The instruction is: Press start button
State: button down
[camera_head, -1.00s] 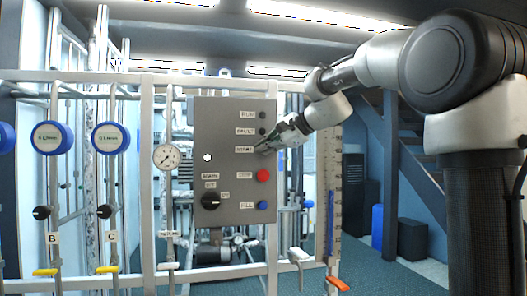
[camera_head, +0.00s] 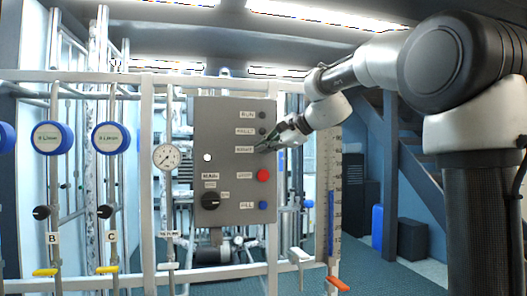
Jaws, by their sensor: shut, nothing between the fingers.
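The grey control panel (camera_head: 222,130) stands upright in the middle of the head view. On its right side are small dark lamps or buttons with labels, and the third label from the top (camera_head: 245,150) appears to read START. My gripper (camera_head: 262,149) is shut and empty, with its tip at the panel just right of that label. The tip covers the spot where the start button would be, so I cannot see the button. I cannot tell whether the tip touches it.
Below are a red button (camera_head: 263,174), a blue button (camera_head: 263,205) and a black rotary knob (camera_head: 210,201). A pressure gauge (camera_head: 166,157) is left of the panel. A clear level tube (camera_head: 329,200) and a white handle (camera_head: 298,256) are to the right. Pipes surround the panel.

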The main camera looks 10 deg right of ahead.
jog(key=shift+w, duration=0.3)
jog(key=shift+w, duration=0.5)
dwell(0.6)
jog(key=shift+s, duration=0.9)
jog(key=shift+s, duration=2.5)
